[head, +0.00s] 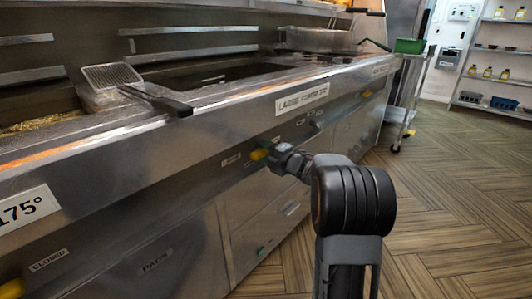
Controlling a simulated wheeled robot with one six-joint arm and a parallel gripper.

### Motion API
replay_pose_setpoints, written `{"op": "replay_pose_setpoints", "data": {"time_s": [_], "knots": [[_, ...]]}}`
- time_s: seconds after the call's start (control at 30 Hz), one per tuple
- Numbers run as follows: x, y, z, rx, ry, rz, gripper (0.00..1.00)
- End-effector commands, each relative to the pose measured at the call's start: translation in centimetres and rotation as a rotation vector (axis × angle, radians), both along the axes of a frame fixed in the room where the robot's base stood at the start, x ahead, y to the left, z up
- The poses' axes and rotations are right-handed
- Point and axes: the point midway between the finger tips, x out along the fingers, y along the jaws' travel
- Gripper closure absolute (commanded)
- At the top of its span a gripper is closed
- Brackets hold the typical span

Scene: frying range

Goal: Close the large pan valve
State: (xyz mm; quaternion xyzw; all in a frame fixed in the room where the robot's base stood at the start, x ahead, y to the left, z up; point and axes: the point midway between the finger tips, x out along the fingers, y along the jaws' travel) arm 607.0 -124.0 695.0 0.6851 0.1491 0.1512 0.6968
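A yellow valve handle (259,155) sticks out from the steel front of the frying range, below and left of a label that starts with "LARGE" (315,98). My gripper (272,153) is at this handle, with its fingertips close to or touching it. The wrist and arm come in from the lower right and hide part of the gripper and the panel behind. I cannot tell whether the fingers are apart or closed on the handle. Small labels (231,160) sit beside the handle, too small to read surely.
Another yellow handle (12,289) is at the lower left, near a "CLOSED" label (48,260). A fry basket (112,77) has its dark handle over the range edge. A trolley with a green tray (409,46) stands at the back. The wooden floor at right is clear.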

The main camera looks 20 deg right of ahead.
Motion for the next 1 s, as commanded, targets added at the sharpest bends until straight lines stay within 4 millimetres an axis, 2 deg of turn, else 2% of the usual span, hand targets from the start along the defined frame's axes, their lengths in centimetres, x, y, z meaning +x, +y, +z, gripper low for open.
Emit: {"op": "replay_pose_setpoints", "data": {"time_s": [0.23,0.37,0.8,1.0], "knots": [[-0.1,0.0,0.0,0.001,0.0,0.001,0.51],[-0.8,-0.4,0.2,0.001,0.0,-0.001,0.51],[-8.5,-4.0,0.3,0.002,0.002,-0.005,0.51],[-11.1,-5.2,0.2,0.001,0.0,-0.004,0.51]]}}
